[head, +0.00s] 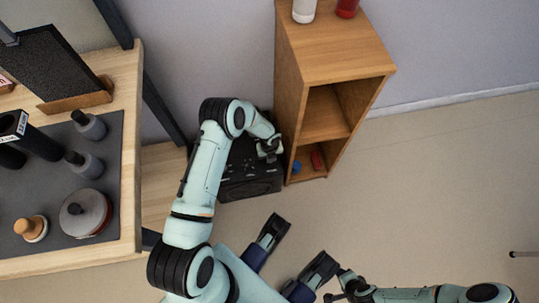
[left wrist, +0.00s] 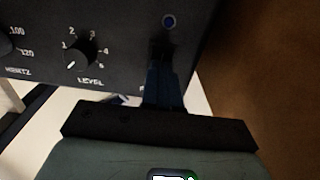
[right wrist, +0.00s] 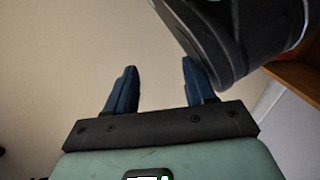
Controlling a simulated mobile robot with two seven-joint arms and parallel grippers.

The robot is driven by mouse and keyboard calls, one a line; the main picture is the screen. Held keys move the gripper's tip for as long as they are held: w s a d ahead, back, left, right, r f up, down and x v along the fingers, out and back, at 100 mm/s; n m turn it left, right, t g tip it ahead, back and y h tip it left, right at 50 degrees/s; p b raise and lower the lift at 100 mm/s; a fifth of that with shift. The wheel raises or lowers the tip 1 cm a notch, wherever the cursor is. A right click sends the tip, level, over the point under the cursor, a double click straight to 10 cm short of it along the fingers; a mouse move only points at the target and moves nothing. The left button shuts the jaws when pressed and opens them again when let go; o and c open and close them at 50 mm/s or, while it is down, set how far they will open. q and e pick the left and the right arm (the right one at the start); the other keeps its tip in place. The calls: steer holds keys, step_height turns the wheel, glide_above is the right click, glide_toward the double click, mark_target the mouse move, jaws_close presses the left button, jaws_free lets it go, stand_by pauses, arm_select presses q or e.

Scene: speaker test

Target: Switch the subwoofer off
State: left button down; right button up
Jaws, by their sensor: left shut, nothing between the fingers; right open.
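The subwoofer (head: 250,185) is a black box on the floor between the wooden table and the shelf, partly hidden by my left arm. My left gripper (head: 268,152) is at the subwoofer. My right gripper (right wrist: 157,85) is open and empty, away from the subwoofer.
A wooden shelf (head: 335,45) stands close right of the subwoofer, with a white and a red item on top and small things inside. A table (head: 130,150) with a dark mat and several objects is at left. The floor (head: 440,180) at right is mostly clear.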

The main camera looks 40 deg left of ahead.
arm_select(q)
step_height(320, 180, up, 6)
steer(key=shift+w+f+p, duration=0.1)
steer(key=shift+p, duration=0.8)
step_height(320, 180, up, 8)
steer(key=p, duration=0.2)
steer(key=shift+f, duration=0.25)
arm_select(e)
step_height(320, 180, up, 6)
steer(key=w+a, duration=0.2)
steer(key=shift+a+f+t, duration=0.15)
steer(key=shift+a+t, duration=0.1)
steer(key=shift+t, duration=0.15)
